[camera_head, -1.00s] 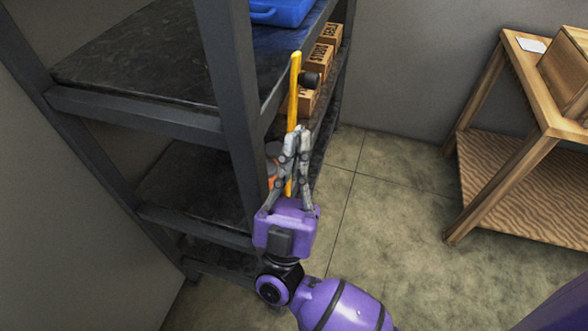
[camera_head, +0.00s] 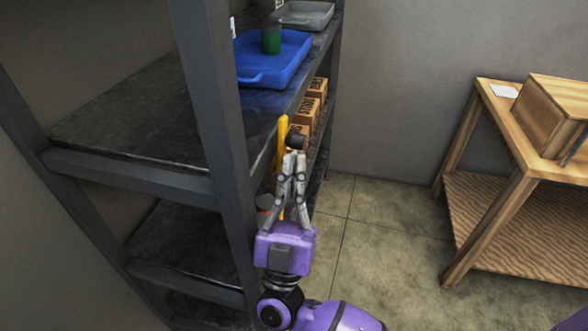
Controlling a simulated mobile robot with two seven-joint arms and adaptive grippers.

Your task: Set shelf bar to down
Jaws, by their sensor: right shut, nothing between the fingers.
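The shelf bar is a yellow bar (camera_head: 282,138) with a dark round knob (camera_head: 295,141) near its top, at the front of the dark shelf rack (camera_head: 125,172). The bar stands roughly upright, and its lower part is partly hidden behind my gripper. My right gripper (camera_head: 293,156) is shut with nothing between its fingers. Its fingertips point up and overlap the bar just below the knob; I cannot tell whether they touch it. My left gripper is not in view.
A blue tray (camera_head: 262,75) with a green item (camera_head: 271,40) and a grey tray (camera_head: 308,18) are on the upper shelf. Several cardboard boxes (camera_head: 305,112) are on the shelf below. A wooden table (camera_head: 505,190) stands right; the floor (camera_head: 375,215) between is clear.

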